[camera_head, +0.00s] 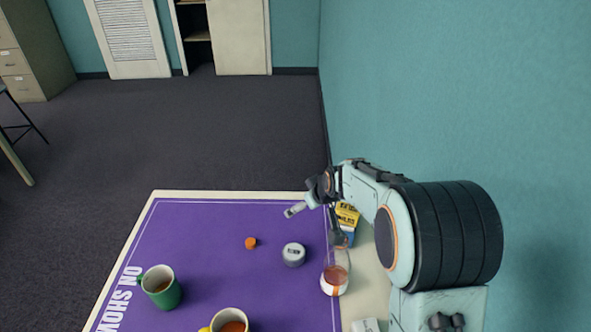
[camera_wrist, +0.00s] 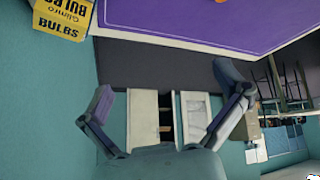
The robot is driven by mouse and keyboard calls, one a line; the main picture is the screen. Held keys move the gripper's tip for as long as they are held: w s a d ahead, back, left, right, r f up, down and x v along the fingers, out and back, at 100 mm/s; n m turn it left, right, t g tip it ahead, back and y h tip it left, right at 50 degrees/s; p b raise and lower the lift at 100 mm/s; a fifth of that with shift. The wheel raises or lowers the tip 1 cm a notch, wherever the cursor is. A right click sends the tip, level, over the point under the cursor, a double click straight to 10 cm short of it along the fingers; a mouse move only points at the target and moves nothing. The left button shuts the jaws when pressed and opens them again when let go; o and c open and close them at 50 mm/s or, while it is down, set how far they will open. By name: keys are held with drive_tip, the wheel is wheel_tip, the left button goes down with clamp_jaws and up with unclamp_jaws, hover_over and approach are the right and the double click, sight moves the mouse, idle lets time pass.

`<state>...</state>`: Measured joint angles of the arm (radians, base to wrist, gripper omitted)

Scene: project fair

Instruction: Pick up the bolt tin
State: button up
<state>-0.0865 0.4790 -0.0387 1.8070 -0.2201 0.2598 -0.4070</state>
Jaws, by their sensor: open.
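The bolt tin (camera_head: 293,255) appears to be the small grey round tin with a dark label, too small to read, on the purple mat in the head view. My gripper (camera_head: 316,224) is open and empty, above and slightly right of the tin in the picture, apart from it. In the wrist view my gripper (camera_wrist: 165,88) shows its two fingers spread wide with nothing between them. The tin does not show in the wrist view.
The purple mat (camera_head: 200,240) covers most of the table. A yellow bulbs box (camera_head: 347,215) stands close to my gripper, also in the wrist view (camera_wrist: 62,18).

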sight(295, 254)
drive_tip(key=f+g, duration=0.1)
drive_tip(key=f, duration=0.3)
drive_tip(key=s+a+f, duration=0.1)
drive_tip(key=f, duration=0.3)
drive_tip(key=s+f+g, duration=0.1)
drive_tip(key=f, duration=0.4)
drive_tip(key=shift+a+f+g, duration=0.1)
drive_tip(key=shift+a+g, duration=0.15)
drive_tip(key=shift+g, duration=0.05)
drive_tip(key=x, duration=0.6)
drive_tip(key=shift+f, duration=0.25)
drive_tip(key=c, duration=1.3)
